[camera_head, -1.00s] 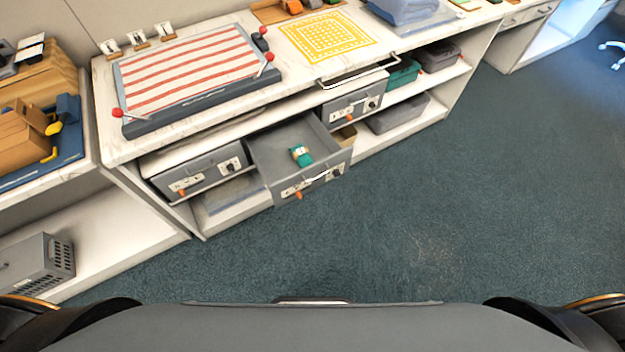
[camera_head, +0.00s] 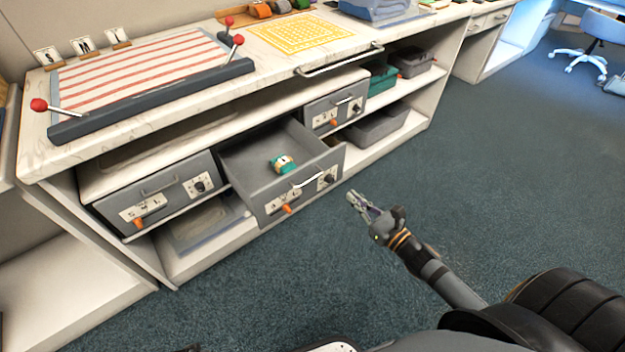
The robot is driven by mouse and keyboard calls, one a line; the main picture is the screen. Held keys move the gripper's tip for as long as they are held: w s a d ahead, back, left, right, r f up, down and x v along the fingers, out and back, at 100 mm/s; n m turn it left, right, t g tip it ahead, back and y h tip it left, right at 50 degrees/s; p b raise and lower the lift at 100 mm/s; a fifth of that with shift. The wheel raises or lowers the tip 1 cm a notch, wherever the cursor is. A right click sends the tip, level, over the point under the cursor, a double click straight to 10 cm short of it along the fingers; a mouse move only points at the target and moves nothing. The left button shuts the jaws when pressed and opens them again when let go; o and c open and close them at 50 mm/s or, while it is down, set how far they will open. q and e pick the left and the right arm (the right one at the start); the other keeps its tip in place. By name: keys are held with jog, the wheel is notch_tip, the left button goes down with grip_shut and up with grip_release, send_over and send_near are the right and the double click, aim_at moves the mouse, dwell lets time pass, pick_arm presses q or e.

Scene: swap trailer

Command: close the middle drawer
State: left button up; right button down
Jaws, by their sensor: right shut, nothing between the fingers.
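The middle drawer (camera_head: 240,158) is grey and stands pulled out from under the counter, between a left drawer (camera_head: 160,194) and a right drawer (camera_head: 334,108). Its front (camera_head: 290,203) carries a light handle (camera_head: 308,178), a label plate, an orange tab and a dark knob. A small teal and cream item (camera_head: 284,164) lies inside it. My right gripper (camera_head: 356,201) is shut and empty, over the floor just right of the middle drawer's front, apart from it. My left gripper is not in view.
The white counter (camera_head: 150,128) holds a red-striped board (camera_head: 140,75) with red-knobbed levers and a yellow patterned mat (camera_head: 300,33). Grey and teal bins (camera_head: 380,78) sit on the right shelves. The blue-grey carpet (camera_head: 470,170) in front is clear.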

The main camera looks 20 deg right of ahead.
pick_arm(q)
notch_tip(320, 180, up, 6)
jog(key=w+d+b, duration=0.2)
pick_arm(e)
jog(key=p, duration=0.3)
send_near(316, 162)
jog(key=x, duration=0.6)
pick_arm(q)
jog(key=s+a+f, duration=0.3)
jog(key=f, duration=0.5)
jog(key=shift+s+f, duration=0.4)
pick_arm(e)
jog(key=shift+w+a, duration=0.2)
jog(key=shift+w, duration=0.25)
jog(key=shift+w, duration=0.1)
